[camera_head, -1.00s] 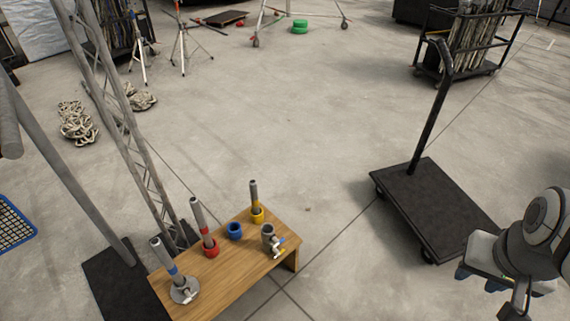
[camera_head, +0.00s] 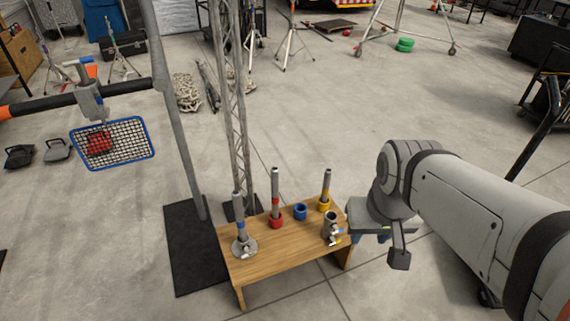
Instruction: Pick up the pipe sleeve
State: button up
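A short grey open-topped tube (camera_head: 331,225), which looks like the pipe sleeve, stands at the right end of a wooden bench (camera_head: 275,258). My gripper (camera_head: 369,238) hangs just right of the bench's right end, close to the tube in the picture. Its bluish fingertips are mostly hidden behind its own body, so its opening and any contact do not show.
The bench also holds upright grey pipes with a blue band (camera_head: 240,225), a red base (camera_head: 276,222) and a yellow base (camera_head: 324,205), plus a blue ring (camera_head: 300,211). A truss (camera_head: 230,110) rises behind. A blue-framed basket (camera_head: 113,143) hangs left.

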aim_at(330, 218)
jog(key=u, duration=0.6)
jog(key=i, duration=0.95)
jog(key=u, duration=0.05)
